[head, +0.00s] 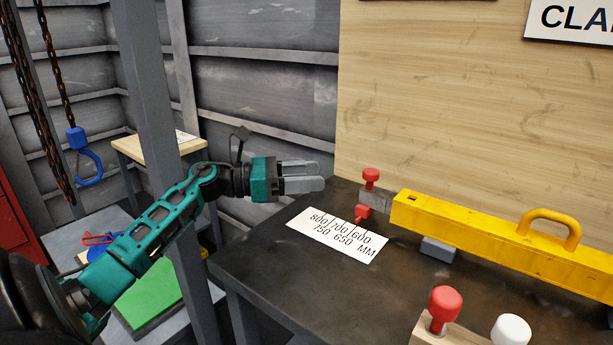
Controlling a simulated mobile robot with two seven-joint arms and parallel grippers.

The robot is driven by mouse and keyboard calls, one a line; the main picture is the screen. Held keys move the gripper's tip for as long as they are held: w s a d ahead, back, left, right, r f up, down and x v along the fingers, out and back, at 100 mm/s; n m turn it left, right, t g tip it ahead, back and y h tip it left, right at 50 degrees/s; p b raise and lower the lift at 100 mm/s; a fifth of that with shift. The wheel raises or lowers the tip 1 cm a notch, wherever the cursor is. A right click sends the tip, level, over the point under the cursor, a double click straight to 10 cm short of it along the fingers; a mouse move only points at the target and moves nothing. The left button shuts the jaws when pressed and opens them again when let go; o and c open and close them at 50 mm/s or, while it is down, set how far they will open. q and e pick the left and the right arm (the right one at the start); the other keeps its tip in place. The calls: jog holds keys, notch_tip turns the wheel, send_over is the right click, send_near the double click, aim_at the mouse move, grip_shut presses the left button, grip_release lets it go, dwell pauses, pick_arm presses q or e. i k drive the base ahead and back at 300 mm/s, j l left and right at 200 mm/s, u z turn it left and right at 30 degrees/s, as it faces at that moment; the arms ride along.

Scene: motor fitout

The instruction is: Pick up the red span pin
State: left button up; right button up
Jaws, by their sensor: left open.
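One red pin (370,177) stands upright in a grey block at the left end of the yellow beam (480,236). A larger-looking red pin (444,304) stands in a wooden holder (432,335) at the bottom, beside a white-headed pin (511,330). My left gripper (319,176) is open and empty, its fingers pointing right toward the pin at the beam's end, with a gap between. My right gripper is out of view.
A white scale card (335,236) with millimetre marks lies on the dark bench (275,265), near a red pointer (362,213). A grey support (438,249) sits under the beam, which has a yellow handle. A grey post (155,110) stands behind my left arm.

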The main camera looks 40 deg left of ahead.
aim_at(444, 305)
jog(key=k+l, duration=0.8)
jog(key=l, duration=0.15)
